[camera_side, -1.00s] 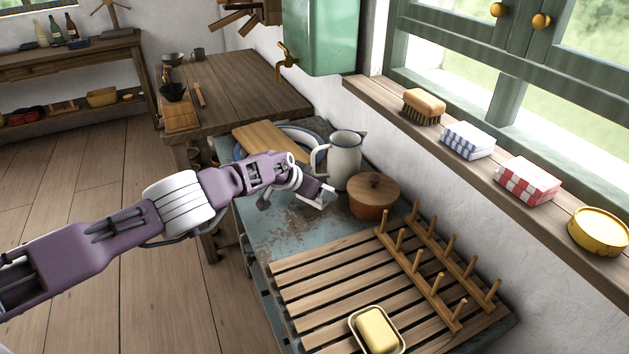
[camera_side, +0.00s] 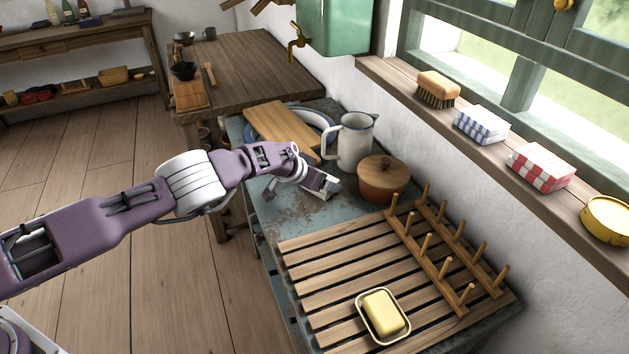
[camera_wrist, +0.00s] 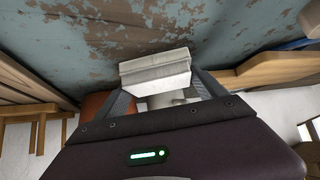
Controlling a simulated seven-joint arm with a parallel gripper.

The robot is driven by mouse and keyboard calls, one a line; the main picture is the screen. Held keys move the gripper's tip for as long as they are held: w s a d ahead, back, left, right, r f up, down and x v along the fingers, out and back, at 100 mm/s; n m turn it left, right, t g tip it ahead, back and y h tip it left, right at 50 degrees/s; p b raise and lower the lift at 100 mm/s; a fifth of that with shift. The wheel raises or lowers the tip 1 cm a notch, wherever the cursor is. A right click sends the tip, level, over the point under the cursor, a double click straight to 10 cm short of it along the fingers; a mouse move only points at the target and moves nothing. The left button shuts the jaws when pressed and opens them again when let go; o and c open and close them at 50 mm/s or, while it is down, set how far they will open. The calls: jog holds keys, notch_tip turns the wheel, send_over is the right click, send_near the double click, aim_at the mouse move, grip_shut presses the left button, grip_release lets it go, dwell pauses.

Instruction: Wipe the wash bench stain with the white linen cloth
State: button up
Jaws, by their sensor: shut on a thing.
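The white linen cloth (camera_wrist: 155,70) is a folded, pale block held between the fingertips of my gripper (camera_wrist: 165,88) in the wrist view. In the side view my gripper (camera_side: 318,184) is low over the blue-grey wash bench (camera_side: 262,207), left of the lidded pot, and a bit of white shows at its tip. I cannot tell whether the cloth touches the bench. Rusty brown patches (camera_side: 296,209) mark the bench top around and in front of my gripper. They also show beyond the cloth in the wrist view (camera_wrist: 145,17). I cannot tell which patch is the stain.
A white jug (camera_side: 356,142) and a brown lidded pot (camera_side: 381,182) stand close behind and right of my gripper. A wooden board (camera_side: 279,128) lies on a blue-rimmed plate behind. A slatted rack (camera_side: 330,268) with pegs and a soap dish (camera_side: 383,314) fill the front.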

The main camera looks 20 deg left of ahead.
aim_at(314, 199)
jog(key=shift+w+d, duration=0.35)
jog(key=shift+d, duration=0.35)
jog(key=shift+s+d, duration=0.8)
jog(key=shift+s+a, duration=0.1)
jog(key=shift+s, duration=0.2)
jog(key=shift+s+a, duration=1.3)
jog(key=shift+s, duration=0.05)
jog(key=shift+w+d, duration=1.4)
jog(key=shift+w+d+r, duration=0.1)
jog(key=shift+r, duration=3.95)
